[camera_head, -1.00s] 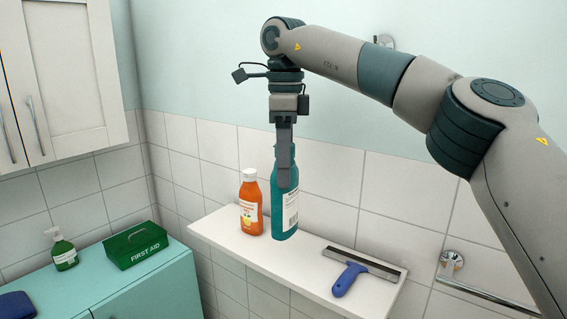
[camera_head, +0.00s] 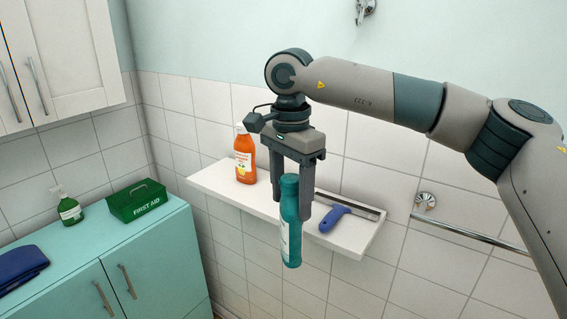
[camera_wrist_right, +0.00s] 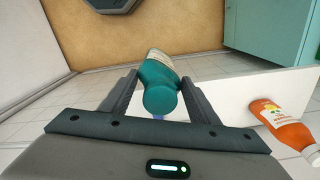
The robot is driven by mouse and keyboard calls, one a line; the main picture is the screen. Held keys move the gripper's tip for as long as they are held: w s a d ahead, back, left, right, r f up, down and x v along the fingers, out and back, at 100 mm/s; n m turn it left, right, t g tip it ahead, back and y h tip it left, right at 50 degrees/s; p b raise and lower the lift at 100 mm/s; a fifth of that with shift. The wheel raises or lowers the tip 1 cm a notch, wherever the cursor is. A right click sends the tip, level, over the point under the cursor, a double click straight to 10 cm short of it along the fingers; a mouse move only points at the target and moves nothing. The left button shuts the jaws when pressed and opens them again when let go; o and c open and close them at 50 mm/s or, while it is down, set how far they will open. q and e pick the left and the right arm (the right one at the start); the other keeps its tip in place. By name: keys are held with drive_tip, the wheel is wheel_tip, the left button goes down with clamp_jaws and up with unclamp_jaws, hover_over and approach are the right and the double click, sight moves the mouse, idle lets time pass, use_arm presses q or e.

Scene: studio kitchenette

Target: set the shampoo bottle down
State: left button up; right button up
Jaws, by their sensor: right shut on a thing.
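The shampoo bottle (camera_head: 291,232) is teal with a pale label. My right gripper (camera_head: 291,214) is shut on it, with one finger on each side of its upper part. The bottle hangs nearly upright in front of the shelf's front edge, clear of the white wall shelf (camera_head: 216,185). In the right wrist view the bottle (camera_wrist_right: 158,88) shows between the two fingers, seen from its cap end. My left gripper is in neither view.
An orange bottle (camera_head: 244,158) stands at the shelf's left part. A blue-handled squeegee (camera_head: 332,218) lies at its right part. A green first aid box (camera_head: 139,202), a green pump bottle (camera_head: 69,209) and a folded dark blue cloth (camera_head: 20,265) are on the teal cabinet (camera_head: 115,240). A towel rail (camera_head: 470,237) is at right.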

drive_tip(key=s+d+f+n, duration=0.4)
drive_tip(key=s+f+n, duration=0.6)
drive_tip(key=f, duration=0.4)
drive_tip(key=shift+s+f+n, duration=0.3)
drive_tip(key=shift+s, duration=0.3)
